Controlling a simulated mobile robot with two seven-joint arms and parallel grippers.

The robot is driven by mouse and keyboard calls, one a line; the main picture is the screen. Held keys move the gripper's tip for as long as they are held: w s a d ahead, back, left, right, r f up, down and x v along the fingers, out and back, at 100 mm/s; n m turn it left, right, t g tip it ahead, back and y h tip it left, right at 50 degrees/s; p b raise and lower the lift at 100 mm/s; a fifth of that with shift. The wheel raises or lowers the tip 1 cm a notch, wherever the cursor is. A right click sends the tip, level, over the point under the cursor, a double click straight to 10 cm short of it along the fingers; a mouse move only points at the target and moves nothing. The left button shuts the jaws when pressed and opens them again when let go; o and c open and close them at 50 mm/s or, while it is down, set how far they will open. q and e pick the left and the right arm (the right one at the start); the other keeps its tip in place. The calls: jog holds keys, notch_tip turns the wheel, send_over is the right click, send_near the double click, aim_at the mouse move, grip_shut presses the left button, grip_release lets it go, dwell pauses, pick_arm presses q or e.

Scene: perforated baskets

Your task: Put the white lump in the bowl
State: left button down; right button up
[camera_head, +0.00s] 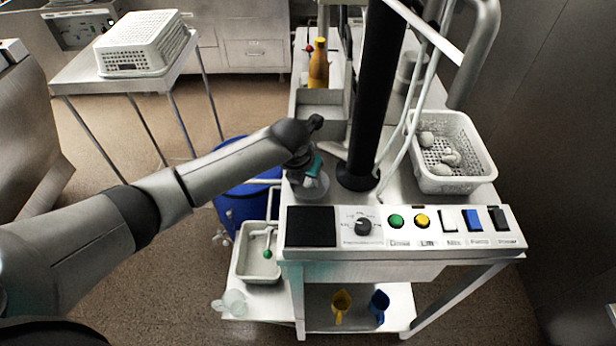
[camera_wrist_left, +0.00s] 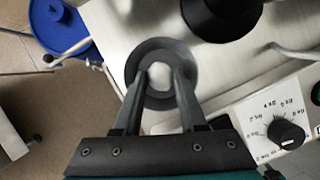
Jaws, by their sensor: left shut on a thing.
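My left gripper (camera_head: 308,178) points down over the grey round bowl (camera_head: 316,195) on the metal worktop, left of the black column. In the left wrist view, the two fingers of the gripper (camera_wrist_left: 159,78) are closed on a small white lump (camera_wrist_left: 158,87). The bowl's wide rim (camera_wrist_left: 160,46) shows around the fingertips and the lump. I cannot tell how high the lump is above the bowl's bottom. My right gripper is not in view.
A white perforated basket (camera_head: 463,183) with several white lumps stands on the right. A control panel (camera_head: 440,240) with a knob and buttons runs along the front. The black column (camera_head: 367,100) and hoses rise close right of the bowl. A blue barrel (camera_head: 240,208) stands left.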

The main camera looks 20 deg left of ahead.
aim_at(308, 180)
pick_arm(q)
jog(key=shift+c, duration=1.9)
grip_release()
jog(key=shift+r, duration=0.1)
notch_tip(308, 180, up, 7)
jog(key=p, duration=0.7)
jog(key=shift+p, duration=0.4)
